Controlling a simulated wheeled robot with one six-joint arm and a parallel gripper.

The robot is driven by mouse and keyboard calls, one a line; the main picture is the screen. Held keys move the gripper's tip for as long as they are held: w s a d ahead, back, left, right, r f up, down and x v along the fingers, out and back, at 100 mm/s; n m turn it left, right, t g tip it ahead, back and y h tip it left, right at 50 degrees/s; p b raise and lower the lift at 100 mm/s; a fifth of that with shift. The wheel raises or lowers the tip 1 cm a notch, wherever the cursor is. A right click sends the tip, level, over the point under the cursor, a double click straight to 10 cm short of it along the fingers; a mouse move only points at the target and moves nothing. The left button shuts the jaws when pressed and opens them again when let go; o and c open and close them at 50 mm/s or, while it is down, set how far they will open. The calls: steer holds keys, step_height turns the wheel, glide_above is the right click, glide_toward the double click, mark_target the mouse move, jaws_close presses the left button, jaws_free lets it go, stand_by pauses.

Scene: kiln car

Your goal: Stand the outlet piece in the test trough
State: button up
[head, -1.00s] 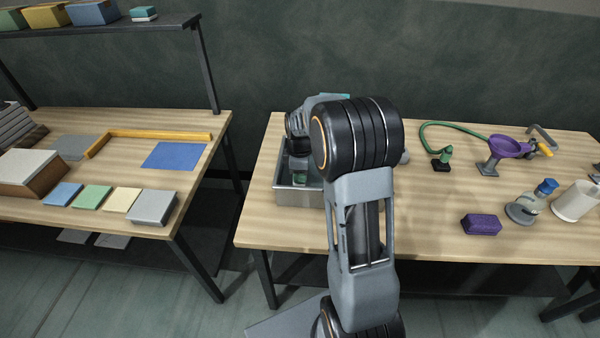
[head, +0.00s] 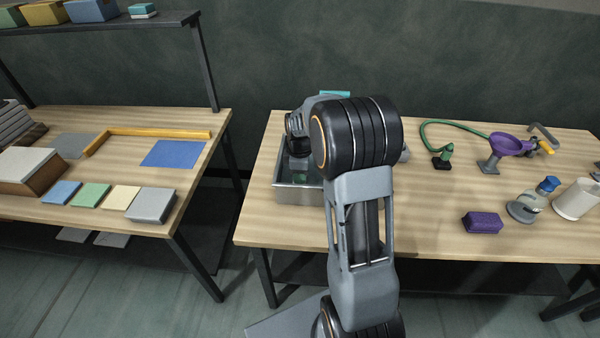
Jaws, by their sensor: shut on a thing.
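The test trough is a grey metal basin (head: 298,197) at the left of the right-hand table, partly covered by my arm. My gripper (head: 299,174) points down into it, inside its walls. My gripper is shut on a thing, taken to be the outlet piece. That piece is hidden behind the gripper and the trough's front wall, so I cannot tell whether it is upright or touches the trough floor.
A teal thing (head: 336,93) shows behind my arm. The left table holds coloured tiles.

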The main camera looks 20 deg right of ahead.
steer(key=o, duration=1)
steer(key=shift+r, duration=0.2)
steer(key=shift+r+p, duration=3)
steer(key=shift+r, duration=0.8)
